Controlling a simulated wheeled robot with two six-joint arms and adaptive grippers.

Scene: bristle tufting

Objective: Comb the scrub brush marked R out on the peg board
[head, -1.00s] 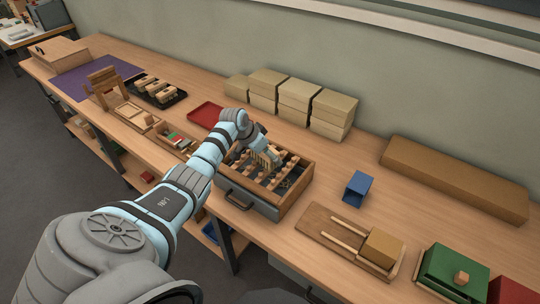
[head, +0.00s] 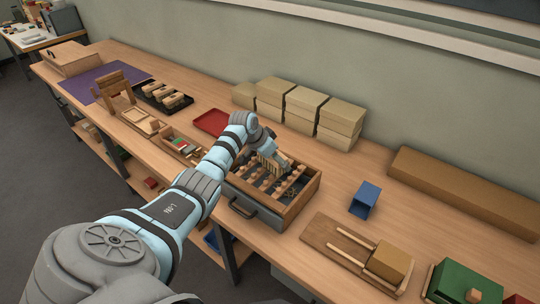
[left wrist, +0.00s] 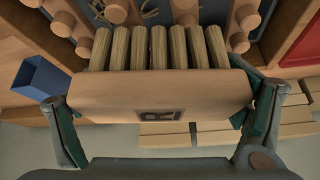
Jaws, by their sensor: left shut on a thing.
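The scrub brush is a wooden block (left wrist: 160,95) with a dark mark that looks like an R and a row of thick tan bristle tufts (left wrist: 155,45). My left gripper (left wrist: 163,100) is shut on it, one finger at each end of the block. In the head view the brush (head: 268,168) is over the peg board (head: 239,205), a wood-framed box with rows of wooden pegs and a grey front. The tufts point toward the pegs; whether they touch them I cannot tell. In the head view my left gripper (head: 272,158) partly hides the brush. My right gripper is not in view.
A red tray (head: 212,122) lies behind my left arm. Stacked tan boxes (head: 305,108) stand along the wall. A blue open container (head: 364,200) and a wooden board with rails (head: 330,245) are to the right. Bare tabletop lies between the peg board and the blue container.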

